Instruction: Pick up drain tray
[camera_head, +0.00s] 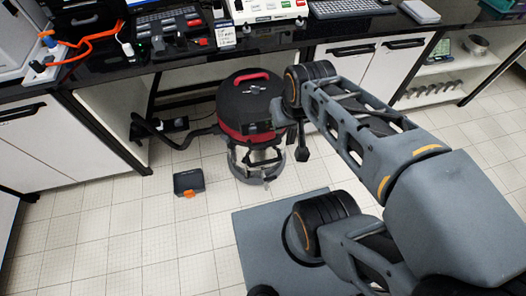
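A small dark grey box with an orange tab (188,182) lies on the tiled floor, left of centre. It may be the drain tray, but I cannot be sure; no other thing is clearly a drain tray. My gripper (301,152) hangs dark below my wrist, in front of the right side of the vacuum cleaner in the picture. It is well to the right of the box and apart from it. Its fingers are small and partly hidden by my arm, so I cannot tell whether they are open or shut.
A black and red vacuum cleaner (242,120) stands on the floor, its hose (180,140) running left. Above is a black bench top (200,58) with instruments and a keyboard (346,8). White cabinets (97,135) stand below. The floor in front of the box is clear.

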